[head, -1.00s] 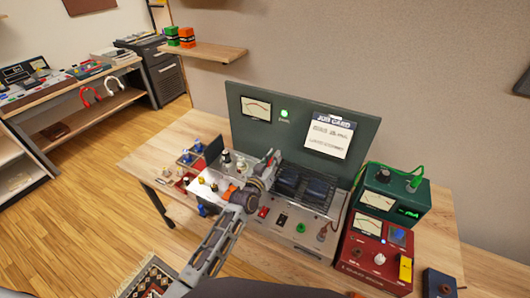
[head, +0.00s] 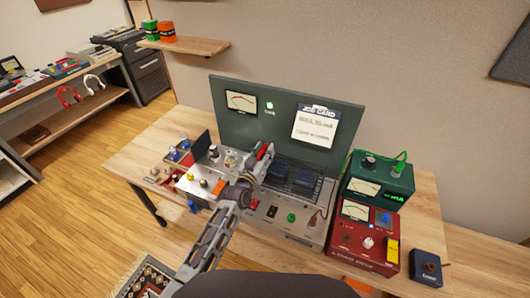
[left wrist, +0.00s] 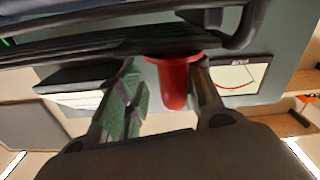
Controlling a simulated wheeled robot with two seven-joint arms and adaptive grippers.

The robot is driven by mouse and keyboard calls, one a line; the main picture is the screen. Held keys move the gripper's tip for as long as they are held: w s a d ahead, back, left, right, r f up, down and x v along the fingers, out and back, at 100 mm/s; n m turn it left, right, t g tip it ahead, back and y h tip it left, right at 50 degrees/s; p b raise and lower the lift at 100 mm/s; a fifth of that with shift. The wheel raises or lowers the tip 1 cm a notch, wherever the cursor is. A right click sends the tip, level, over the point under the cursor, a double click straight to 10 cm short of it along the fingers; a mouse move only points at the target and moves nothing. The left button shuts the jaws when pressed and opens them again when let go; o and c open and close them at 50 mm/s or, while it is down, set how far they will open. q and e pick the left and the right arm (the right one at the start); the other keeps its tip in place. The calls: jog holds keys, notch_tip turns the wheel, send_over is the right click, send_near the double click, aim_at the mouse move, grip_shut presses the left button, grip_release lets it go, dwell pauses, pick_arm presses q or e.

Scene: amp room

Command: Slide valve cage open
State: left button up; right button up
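The valve cage (head: 290,178) is a set of dark bars over the amp chassis in the head view. In the left wrist view its dark bars (left wrist: 130,42) cross the top, close to the camera. A red handle (left wrist: 174,82) with a wide collar hangs beside the bars. My left gripper (head: 264,153) is at the cage's left end. In the left wrist view its fingers (left wrist: 165,92) are apart, one on each side of the red handle. A gap shows at the left finger; the right finger looks close to the handle, contact unclear. My right gripper is out of view.
The amp's green back panel (head: 285,125) stands behind the cage, with a meter, lit green lamp and job card (head: 314,126). Red (head: 366,235) and green (head: 380,178) instrument boxes stand at the right. Knobs and small parts crowd the left. The table's far left corner is clear.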

pick_arm(q)
jog(key=shift+s+a+f, duration=0.15)
jog(key=shift+s+a, duration=0.05)
jog(key=shift+s, duration=0.35)
jog(key=shift+s+a+f, duration=0.15)
jog(key=shift+s, duration=0.35)
jog(key=v, duration=0.2)
jog(key=shift+s+a+r, duration=0.1)
jog(key=shift+s+r, duration=0.1)
jog(key=shift+s, duration=0.2)
jog(key=v, duration=0.6)
jog(key=shift+s, duration=0.4)
jog(key=shift+a, duration=0.15)
